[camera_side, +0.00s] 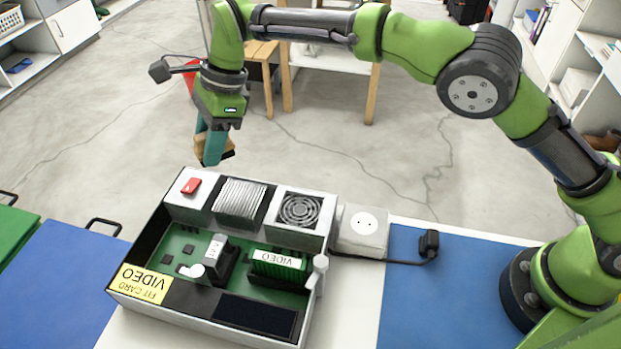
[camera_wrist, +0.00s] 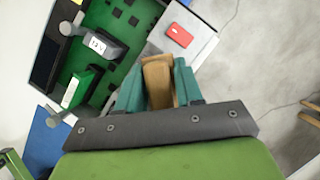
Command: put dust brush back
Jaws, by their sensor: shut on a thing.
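My gripper (camera_side: 212,150), with teal fingers, is shut on the dust brush (camera_side: 228,148). The brush shows as a tan, wooden-looking block with a dark underside. In the wrist view the brush (camera_wrist: 158,82) sits between the two fingers (camera_wrist: 157,88); its lower part is hidden by them. In the side view the gripper hangs near the far left corner of an open grey case (camera_side: 140,232), apparently above it and apart from it.
Blue mats (camera_side: 62,285) flank the case.

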